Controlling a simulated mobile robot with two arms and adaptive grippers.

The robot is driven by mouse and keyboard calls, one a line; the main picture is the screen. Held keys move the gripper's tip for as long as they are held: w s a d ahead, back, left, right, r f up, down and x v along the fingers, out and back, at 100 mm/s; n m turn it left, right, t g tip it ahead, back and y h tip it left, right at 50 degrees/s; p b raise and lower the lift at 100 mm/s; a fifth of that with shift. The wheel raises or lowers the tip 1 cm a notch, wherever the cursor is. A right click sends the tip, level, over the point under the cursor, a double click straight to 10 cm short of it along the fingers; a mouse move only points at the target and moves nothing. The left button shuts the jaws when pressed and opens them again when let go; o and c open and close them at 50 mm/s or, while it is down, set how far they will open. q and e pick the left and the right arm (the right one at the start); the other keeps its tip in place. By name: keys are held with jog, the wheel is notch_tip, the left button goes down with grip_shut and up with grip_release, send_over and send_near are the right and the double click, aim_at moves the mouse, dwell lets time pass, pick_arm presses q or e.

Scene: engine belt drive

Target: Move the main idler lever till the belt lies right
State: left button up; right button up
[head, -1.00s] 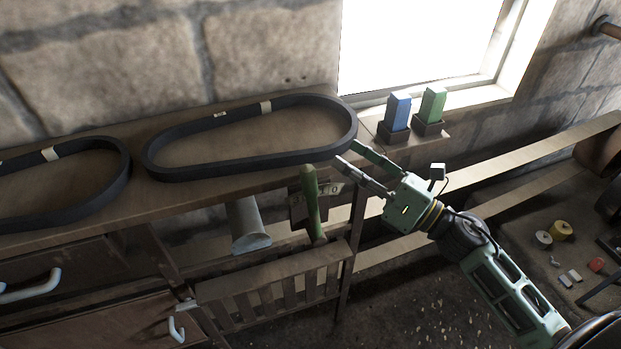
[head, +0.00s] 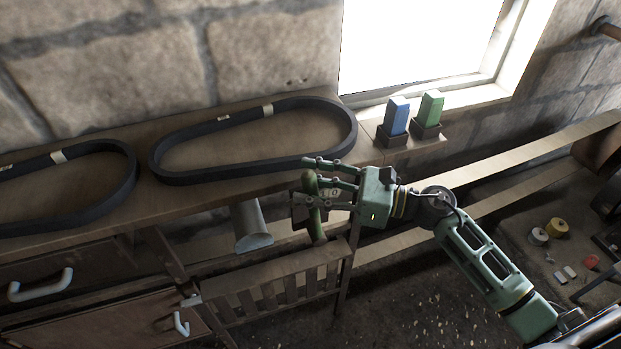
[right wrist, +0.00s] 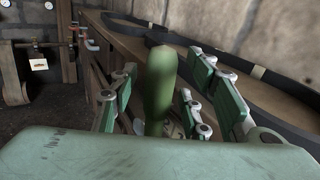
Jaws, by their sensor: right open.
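The green lever handle (head: 314,222), which I take for the main idler lever, stands nearly upright in a slotted frame below the bench edge. My right gripper (head: 307,180) is open, with its fingers reaching left around the upper part of the handle. In the right wrist view the handle (right wrist: 160,92) stands between the spread fingers of the gripper (right wrist: 162,105); contact cannot be told. The flat tan belt (head: 535,150) runs in two strands from the drum at right down to the left, passing behind my right arm. Its left end is hidden. My left gripper is out of view.
Black loop belts (head: 255,172) lie on the wooden bench (head: 130,205) just behind the gripper. Blue (head: 396,115) and green (head: 430,108) blocks stand in holders at the bench end. A grey cylinder (head: 250,228) is left of the lever. A slatted wooden rack (head: 275,290) is below.

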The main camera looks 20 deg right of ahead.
jog(key=shift+a, duration=0.1)
jog(key=shift+c, duration=0.4)
grip_shut()
